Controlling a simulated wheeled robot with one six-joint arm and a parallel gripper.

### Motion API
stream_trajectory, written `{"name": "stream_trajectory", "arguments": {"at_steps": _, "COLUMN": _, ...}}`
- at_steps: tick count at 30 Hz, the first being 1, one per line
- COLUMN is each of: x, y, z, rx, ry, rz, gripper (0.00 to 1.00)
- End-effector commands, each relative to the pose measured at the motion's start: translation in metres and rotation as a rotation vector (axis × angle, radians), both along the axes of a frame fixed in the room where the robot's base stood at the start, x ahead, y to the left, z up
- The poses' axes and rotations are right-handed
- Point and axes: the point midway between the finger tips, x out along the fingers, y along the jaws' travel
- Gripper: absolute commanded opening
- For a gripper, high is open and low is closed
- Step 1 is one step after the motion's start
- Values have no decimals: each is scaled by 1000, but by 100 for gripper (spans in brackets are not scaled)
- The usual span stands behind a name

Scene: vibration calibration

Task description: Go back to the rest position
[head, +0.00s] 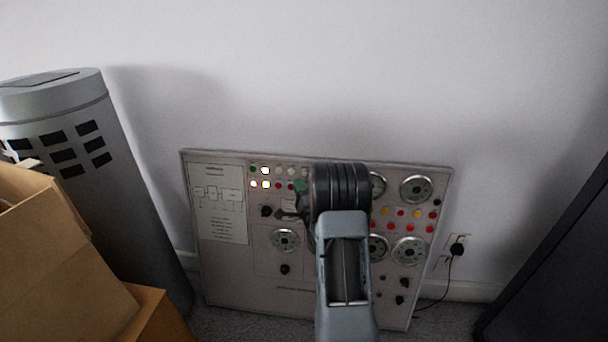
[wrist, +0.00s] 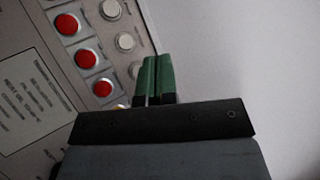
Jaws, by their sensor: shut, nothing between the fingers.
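The calibration panel (head: 225,272) leans against the wall, with rows of small lamps or buttons, dials and knobs. My gripper (head: 301,188) is in front of its upper middle, partly hidden behind my own arm. In the wrist view my gripper's two green fingers (wrist: 157,78) lie together, shut and empty. Just left of them the panel face (wrist: 45,60) shows red buttons (wrist: 85,59) and pale buttons (wrist: 125,42). I cannot tell whether the fingertips touch the panel. Several lamps at the panel's upper left (head: 265,170) glow white.
A grey cylinder (head: 135,190) with dark slots stands at the left, with cardboard boxes (head: 45,250) before it. A dark cabinet (head: 560,260) is at the right edge. A black plug and cord (head: 457,249) sit at the wall socket. The wall above the panel is clear.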

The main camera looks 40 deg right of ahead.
Motion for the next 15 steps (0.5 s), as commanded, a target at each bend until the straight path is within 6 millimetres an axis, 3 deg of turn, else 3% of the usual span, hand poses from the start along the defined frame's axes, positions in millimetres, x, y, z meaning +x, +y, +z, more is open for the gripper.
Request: {"name": "stream_trajectory", "arguments": {"at_steps": 15, "x": 1, "y": -1, "z": -2, "rx": -36, "ry": 17, "rz": -18, "gripper": 0}}
